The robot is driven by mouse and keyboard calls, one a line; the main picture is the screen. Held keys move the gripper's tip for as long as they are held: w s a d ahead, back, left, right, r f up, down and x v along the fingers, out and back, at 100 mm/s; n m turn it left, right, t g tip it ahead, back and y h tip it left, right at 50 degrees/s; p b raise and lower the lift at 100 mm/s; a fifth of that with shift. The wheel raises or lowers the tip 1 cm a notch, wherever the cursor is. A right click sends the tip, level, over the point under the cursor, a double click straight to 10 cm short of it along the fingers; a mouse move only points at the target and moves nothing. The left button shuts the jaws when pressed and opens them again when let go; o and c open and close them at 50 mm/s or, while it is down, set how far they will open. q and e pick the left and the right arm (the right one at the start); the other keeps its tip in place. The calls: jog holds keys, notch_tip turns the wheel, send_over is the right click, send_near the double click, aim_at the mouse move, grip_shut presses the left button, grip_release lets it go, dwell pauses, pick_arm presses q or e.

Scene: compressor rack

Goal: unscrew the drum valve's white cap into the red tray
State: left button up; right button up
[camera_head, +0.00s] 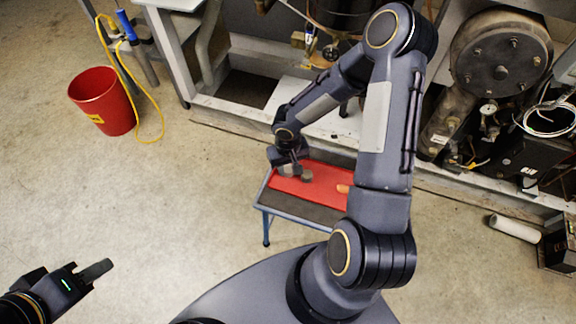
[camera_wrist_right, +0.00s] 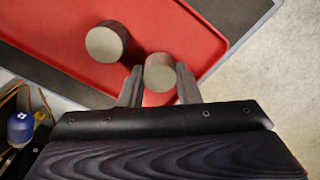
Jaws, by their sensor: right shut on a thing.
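My right gripper (camera_wrist_right: 158,88) is shut on a pale, whitish round cap (camera_wrist_right: 160,72), held between its two fingertips over the red tray (camera_wrist_right: 185,28). A second similar pale cap (camera_wrist_right: 104,43) with dark sides stands in the tray, apart from the held one. In the head view my right gripper (camera_head: 287,166) is over the left end of the red tray (camera_head: 322,180), and the second cap (camera_head: 306,176) is just right of it. My left gripper (camera_head: 93,271) is low at the left, far from the tray; its finger opening is unclear. I cannot make out the drum valve surely.
The tray rests on a small blue-framed stand (camera_head: 300,219). An orange-tan item (camera_head: 343,188) lies at its right, partly behind my arm. The compressor rack (camera_head: 240,112) stands behind. A red bucket (camera_head: 103,100) with a yellow hose is at the left.

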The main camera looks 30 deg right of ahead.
jog(key=o, duration=1)
jog(key=shift+c, duration=0.4)
notch_tip(320, 180, up, 7)
jog(key=p, duration=0.4)
jog(key=shift+p, duration=0.35)
jog(key=shift+r, duration=0.1)
